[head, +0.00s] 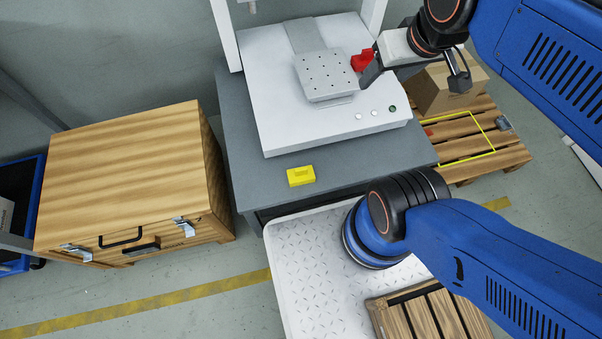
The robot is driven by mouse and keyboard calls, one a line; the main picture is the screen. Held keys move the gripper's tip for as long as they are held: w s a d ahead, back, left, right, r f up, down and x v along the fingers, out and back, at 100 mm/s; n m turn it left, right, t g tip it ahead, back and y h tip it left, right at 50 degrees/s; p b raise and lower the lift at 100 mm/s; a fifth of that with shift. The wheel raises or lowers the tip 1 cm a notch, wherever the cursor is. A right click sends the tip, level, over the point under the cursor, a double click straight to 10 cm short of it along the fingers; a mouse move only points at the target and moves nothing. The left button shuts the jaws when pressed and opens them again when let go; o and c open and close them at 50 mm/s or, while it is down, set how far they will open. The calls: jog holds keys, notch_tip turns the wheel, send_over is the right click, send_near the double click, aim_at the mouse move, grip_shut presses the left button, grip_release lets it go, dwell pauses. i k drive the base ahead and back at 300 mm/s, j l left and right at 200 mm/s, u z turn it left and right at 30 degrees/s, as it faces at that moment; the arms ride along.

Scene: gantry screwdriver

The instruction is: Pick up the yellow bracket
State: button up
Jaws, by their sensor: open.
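The yellow bracket (301,176) is a small block with a recessed middle. It lies on the front edge of the grey workbench (245,150), in front of the white machine base. My gripper (370,70) is over the right back part of the machine, above and to the right of the bracket and well apart from it. Its jaws are open, and the far finger is partly hidden. A red part (360,61) shows right beside the dark finger; I cannot tell whether they touch.
The white machine (285,120) carries a perforated plate (325,75) and front buttons. A wooden case (125,170) stands at left. A pallet with a cardboard box (450,88) is at right. Below the bench is a white tray (300,265) with a slatted wooden crate (430,315).

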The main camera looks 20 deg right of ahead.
aim_at(302, 175)
jog(key=k+j+u, duration=0.25)
jog(key=k+j, duration=0.15)
jog(key=k, duration=0.15)
jog(key=k+j+u, duration=0.3)
jog(key=k+j, duration=0.15)
jog(key=k, duration=0.1)
